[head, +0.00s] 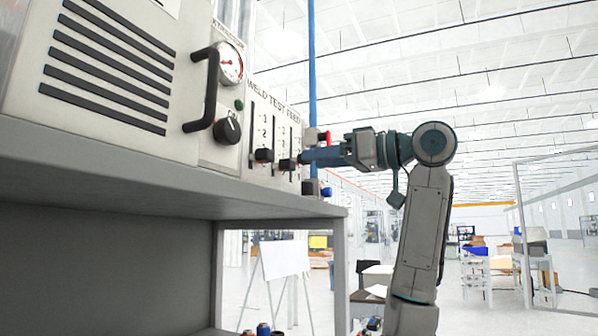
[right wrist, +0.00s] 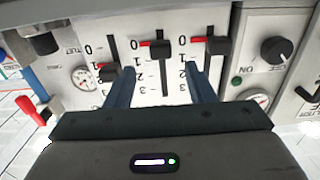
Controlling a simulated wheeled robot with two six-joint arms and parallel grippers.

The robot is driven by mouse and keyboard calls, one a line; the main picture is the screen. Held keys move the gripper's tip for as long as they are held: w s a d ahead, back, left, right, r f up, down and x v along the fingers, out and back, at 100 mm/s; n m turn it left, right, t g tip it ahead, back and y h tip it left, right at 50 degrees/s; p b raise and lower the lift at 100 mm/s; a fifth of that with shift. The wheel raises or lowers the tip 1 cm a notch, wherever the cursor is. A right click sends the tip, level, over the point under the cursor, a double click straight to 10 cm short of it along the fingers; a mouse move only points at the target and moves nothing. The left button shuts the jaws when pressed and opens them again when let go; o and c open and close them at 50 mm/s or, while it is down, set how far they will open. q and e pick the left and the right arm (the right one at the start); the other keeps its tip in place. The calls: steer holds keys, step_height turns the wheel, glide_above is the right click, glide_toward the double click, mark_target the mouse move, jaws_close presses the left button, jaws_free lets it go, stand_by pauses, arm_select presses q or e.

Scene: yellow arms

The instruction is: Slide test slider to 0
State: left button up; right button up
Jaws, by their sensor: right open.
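The slider panel (head: 275,118), lettered WELD TEST FEED, stands on the shelf. The test slider (right wrist: 160,50), a black knob with a red mark, is the middle one. It sits about level with the 0 in the right wrist view, where the panel appears upside down. In the head view, its knob (head: 287,164) is low in its slot. My right gripper (right wrist: 158,74) is open, its blue fingers on either side of the middle slot with the knob just beyond the tips. It also shows at the panel in the head view (head: 306,157). My left gripper is not in view.
The weld slider (right wrist: 217,46) is near 0, and the feed slider (right wrist: 108,72) near 1, close to one finger. A dial (right wrist: 275,50), a gauge (head: 230,64) and a black handle (head: 207,90) are beside the panel. A red-handled part (right wrist: 32,110) is on the other side.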

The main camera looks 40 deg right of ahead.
steer(key=shift+b+v, duration=0.3)
steer(key=shift+v, duration=1.3)
